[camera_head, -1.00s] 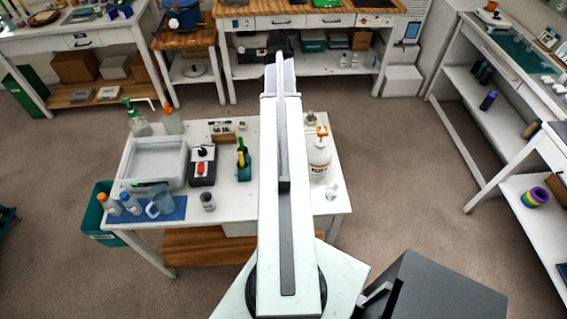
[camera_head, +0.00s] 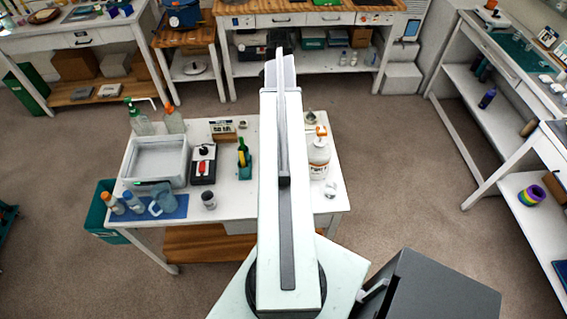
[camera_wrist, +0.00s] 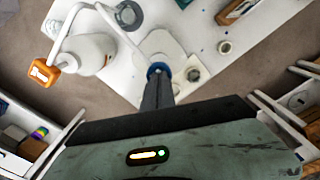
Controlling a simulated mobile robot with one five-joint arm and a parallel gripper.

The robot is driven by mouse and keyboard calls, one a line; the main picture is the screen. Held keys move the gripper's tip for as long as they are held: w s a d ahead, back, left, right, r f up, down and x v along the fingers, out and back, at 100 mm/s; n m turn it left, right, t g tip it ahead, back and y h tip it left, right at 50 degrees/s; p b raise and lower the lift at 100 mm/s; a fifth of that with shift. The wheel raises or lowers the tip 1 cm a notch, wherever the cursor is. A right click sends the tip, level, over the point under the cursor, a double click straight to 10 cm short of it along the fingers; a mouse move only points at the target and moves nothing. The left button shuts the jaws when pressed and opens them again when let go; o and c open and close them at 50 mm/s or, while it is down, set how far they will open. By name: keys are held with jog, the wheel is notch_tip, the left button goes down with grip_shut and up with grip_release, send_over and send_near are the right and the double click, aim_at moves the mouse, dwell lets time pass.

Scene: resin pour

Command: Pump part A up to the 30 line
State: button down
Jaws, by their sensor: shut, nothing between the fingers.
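In the wrist view my gripper (camera_wrist: 157,90) is shut and empty, its dark fingertips right at a blue pump head (camera_wrist: 155,69). I cannot tell whether they touch it. The blue head sits over a white bottle (camera_wrist: 158,42), and a white spout runs from it up and left. A second white bottle (camera_wrist: 92,52) with an orange pump head (camera_wrist: 42,72) stands to the left; it shows in the head view (camera_head: 319,158) right of my arm. A round cup (camera_wrist: 128,14) lies near the spouts. Its level and the 30 line are not readable. Which bottle is part A is unclear.
The white table (camera_head: 225,215) also holds a grey tray (camera_head: 157,160), a black device with a red switch (camera_head: 203,165), a small dark cup (camera_head: 209,200) and a blue mat (camera_head: 175,212) with bottles and a jug. Shelving (camera_head: 480,110) stands at the right.

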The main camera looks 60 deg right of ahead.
jog(key=shift+f+b, duration=1.4)
jog(key=shift+f, duration=0.25)
jog(key=shift+r+p, duration=2.05)
jog(key=shift+r, duration=0.1)
notch_tip(320, 180, up, 6)
jog(key=p, duration=0.6)
